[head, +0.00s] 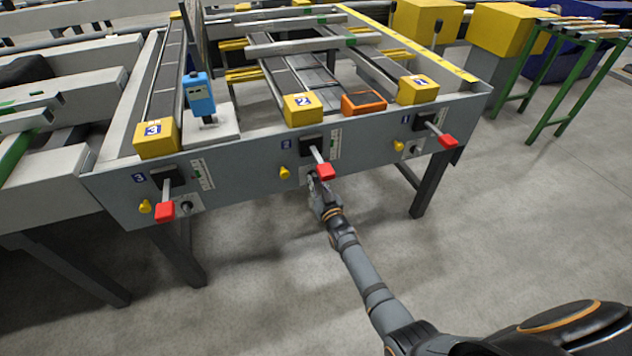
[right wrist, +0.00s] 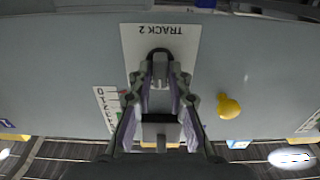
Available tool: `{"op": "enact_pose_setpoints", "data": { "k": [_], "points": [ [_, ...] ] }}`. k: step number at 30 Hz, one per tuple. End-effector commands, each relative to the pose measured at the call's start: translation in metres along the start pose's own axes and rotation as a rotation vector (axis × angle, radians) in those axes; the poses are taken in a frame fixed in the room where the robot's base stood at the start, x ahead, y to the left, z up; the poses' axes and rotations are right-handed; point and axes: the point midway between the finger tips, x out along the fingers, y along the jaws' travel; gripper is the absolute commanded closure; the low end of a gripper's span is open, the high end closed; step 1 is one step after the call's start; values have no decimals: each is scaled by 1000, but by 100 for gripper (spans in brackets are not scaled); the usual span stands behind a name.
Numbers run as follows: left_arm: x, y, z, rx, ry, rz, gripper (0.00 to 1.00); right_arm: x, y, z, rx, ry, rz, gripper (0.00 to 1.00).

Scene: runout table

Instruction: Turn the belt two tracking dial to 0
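The belt two tracking dial (right wrist: 158,52) shows in the right wrist view as a dark rounded knob on a white plate (right wrist: 190,40) marked TRACK 2, which appears upside down. My right gripper (right wrist: 160,72) has its fingertips close together on both sides of the dial's grip, and they appear to hold it. In the head view my right gripper (head: 318,187) is at the front panel, just below the red-ended lever (head: 325,172) of station 2, and hides the dial. The dial's pointer and numbers cannot be read. My left gripper is not in view.
A yellow knob (right wrist: 228,106) is beside the plate, and a printed scale (right wrist: 106,105) is on its other side. Red-ended levers of station 3 (head: 165,210) and station 1 (head: 447,140) stick out of the grey panel (head: 240,180). Floor in front is clear.

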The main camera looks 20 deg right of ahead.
Motion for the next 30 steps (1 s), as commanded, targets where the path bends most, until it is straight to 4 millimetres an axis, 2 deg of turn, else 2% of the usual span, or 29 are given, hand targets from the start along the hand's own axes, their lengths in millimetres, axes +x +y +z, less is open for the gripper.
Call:
{"op": "enact_pose_setpoints", "data": {
  "k": [1,3,14,17,24,30],
  "points": [
    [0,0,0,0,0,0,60,0,0,0,0,0,0,73],
    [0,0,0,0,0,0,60,0,0,0,0,0,0,63],
    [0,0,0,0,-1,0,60,-5,0,-1,0,2,0,63],
    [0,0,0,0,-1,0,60,-22,0,1,-1,-1,0,63],
    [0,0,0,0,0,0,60,-81,0,1,-1,-1,0,63],
    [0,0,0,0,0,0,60,-113,0,0,0,0,0,63]
  ]
}}
